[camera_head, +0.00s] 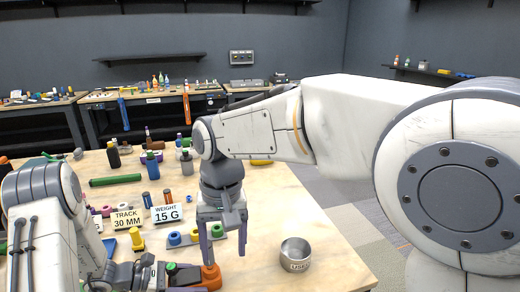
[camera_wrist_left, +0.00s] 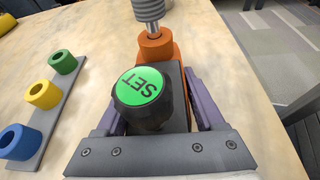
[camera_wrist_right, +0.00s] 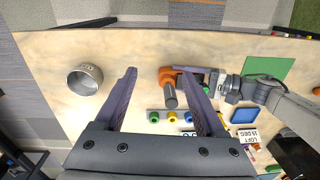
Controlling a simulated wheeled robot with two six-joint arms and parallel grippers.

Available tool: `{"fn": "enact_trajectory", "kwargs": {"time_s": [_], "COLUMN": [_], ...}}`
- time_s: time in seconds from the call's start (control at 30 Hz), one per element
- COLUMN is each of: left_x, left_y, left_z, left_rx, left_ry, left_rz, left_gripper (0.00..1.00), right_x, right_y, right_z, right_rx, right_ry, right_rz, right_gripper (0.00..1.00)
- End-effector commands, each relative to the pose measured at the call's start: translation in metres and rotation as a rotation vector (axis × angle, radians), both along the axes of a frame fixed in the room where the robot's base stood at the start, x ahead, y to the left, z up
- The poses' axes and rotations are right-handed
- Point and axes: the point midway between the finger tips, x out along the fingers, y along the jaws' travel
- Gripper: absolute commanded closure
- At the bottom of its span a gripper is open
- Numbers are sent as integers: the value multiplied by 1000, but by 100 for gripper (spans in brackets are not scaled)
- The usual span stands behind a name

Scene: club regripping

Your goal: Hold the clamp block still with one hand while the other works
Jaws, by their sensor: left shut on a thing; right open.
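The clamp block (camera_head: 211,276) is orange and stands near the front of the bench. In the left wrist view its orange part (camera_wrist_left: 158,48) lies beyond a dark body with a round green SET button (camera_wrist_left: 139,86). A ridged grey cylinder (camera_wrist_left: 149,10) on a metal rod rises from the orange part. My left gripper (camera_wrist_left: 163,105) is shut on the clamp block, a finger on each side. My right gripper (camera_head: 222,226) is open and empty, pointing down above the block. In the right wrist view the orange part (camera_wrist_right: 170,75) and a dark cylinder (camera_wrist_right: 170,97) show between its fingers.
A grey cup marked USED (camera_head: 296,254) stands to the right. A grey rack (camera_wrist_left: 42,125) with blue, yellow and green rings lies beside the block. Signs for track (camera_head: 127,219) and weight (camera_head: 167,213) stand behind. Bare bench lies between cup and block.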

Motion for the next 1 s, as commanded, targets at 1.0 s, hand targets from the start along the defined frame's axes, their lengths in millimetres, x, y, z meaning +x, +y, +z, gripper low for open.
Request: {"fn": "enact_trajectory", "kwargs": {"time_s": [1.0], "left_x": [0], "left_y": [0], "left_z": [-1], "left_rx": [3], "left_ry": [1], "left_rz": [0], "left_gripper": [100], "right_x": [94], "right_y": [62], "right_z": [-44], "right_rx": [-45], "right_ry": [2], "right_rz": [-326], "right_gripper": [28]}}
